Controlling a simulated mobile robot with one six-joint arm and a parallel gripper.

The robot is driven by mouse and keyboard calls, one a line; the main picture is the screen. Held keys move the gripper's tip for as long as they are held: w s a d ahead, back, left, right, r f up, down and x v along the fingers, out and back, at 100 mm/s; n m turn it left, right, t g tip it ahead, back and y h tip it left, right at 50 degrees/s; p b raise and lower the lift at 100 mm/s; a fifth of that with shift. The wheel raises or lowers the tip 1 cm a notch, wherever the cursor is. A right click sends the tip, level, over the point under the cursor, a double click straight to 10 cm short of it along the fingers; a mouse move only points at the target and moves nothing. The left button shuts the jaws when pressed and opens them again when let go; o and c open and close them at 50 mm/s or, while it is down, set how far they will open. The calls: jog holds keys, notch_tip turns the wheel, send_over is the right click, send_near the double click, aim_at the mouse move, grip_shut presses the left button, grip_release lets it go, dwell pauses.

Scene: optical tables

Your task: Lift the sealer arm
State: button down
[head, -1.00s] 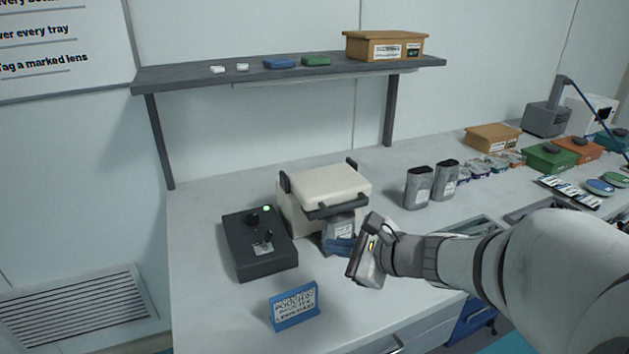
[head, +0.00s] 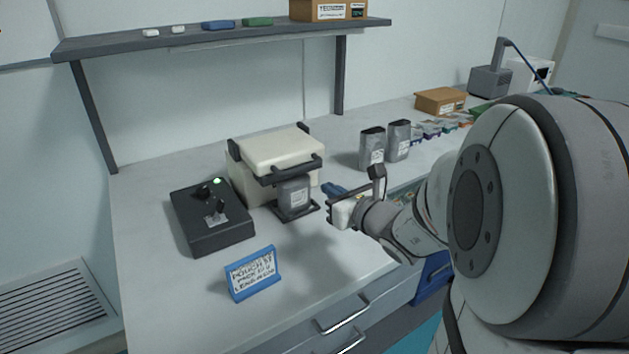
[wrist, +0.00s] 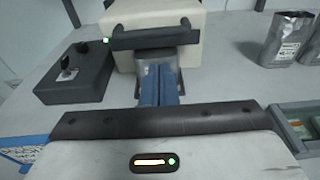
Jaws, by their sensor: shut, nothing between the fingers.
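The sealer (head: 275,152) is a cream box on the bench with a black handle bar (head: 291,172) across the front of its arm. The bar also shows in the wrist view (wrist: 155,38). A silver pouch (head: 294,193) stands upright on a black rest under the bar, its top edge hidden behind it. My gripper (head: 334,189) is in front and to the right of the pouch, below bar height. Its blue fingers are together and empty in the wrist view (wrist: 158,86), pointing at the pouch. They overlap the pouch there; I cannot tell whether they touch it.
A black control box (head: 211,217) with a knob, lever and green light stands left of the sealer. A blue-framed sign (head: 253,274) stands at the front. Two grey pouches (head: 385,145) stand to the right. A shelf (head: 215,38) spans the back.

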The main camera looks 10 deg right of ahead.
aim_at(285, 158)
jog(key=x, duration=0.8)
jog(key=shift+w, duration=0.3)
jog(key=shift+a, duration=0.15)
